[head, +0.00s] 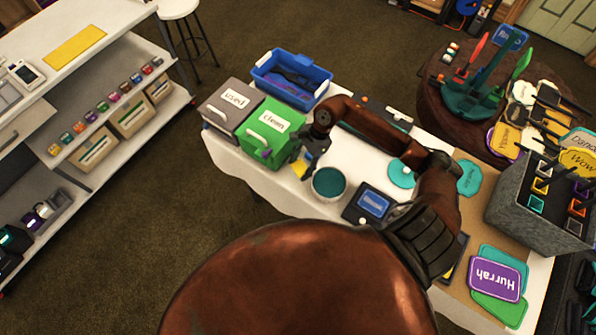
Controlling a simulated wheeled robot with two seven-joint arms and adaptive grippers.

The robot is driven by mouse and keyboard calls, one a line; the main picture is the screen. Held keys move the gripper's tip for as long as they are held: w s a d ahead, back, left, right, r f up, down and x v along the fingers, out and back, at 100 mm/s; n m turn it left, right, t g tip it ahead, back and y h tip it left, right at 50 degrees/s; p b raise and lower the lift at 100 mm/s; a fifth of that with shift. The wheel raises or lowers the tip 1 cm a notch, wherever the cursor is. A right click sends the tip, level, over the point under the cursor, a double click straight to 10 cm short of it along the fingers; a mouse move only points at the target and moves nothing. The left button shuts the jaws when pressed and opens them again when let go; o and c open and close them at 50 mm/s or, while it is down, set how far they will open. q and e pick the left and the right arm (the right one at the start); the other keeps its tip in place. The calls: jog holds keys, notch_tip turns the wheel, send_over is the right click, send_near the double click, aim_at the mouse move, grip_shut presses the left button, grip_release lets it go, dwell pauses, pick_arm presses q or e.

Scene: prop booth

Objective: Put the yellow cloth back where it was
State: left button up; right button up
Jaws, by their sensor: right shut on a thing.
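My right gripper (298,164) is over the white table (262,186), just right of the green box. It is shut on a small yellow cloth (299,169), which shows below the fingers; the gripper hides part of it. I cannot tell whether the cloth touches the table. A green box labelled "clean" (270,124) and a grey box labelled "used" (231,100) stand side by side at the table's left end. A flat yellow sheet (75,46) lies on the white counter at upper left; I cannot tell its material. My left gripper is not in view.
A round teal-topped container (329,184) stands close to the right gripper. A blue crate (291,76) is behind the boxes. A blue-screened device (371,203) and a teal disc (402,173) lie to the right. Open floor separates the table from the shelf unit (125,112).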

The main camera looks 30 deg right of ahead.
aim_at(300, 168)
jog(key=shift+a+f, duration=0.4)
notch_tip(300, 168, down, 2)
jog(key=shift+a+f, duration=0.1)
jog(key=shift+f, duration=0.5)
jog(key=shift+f, duration=0.15)
jog(key=o, duration=0.7)
jog(key=shift+o, duration=0.2)
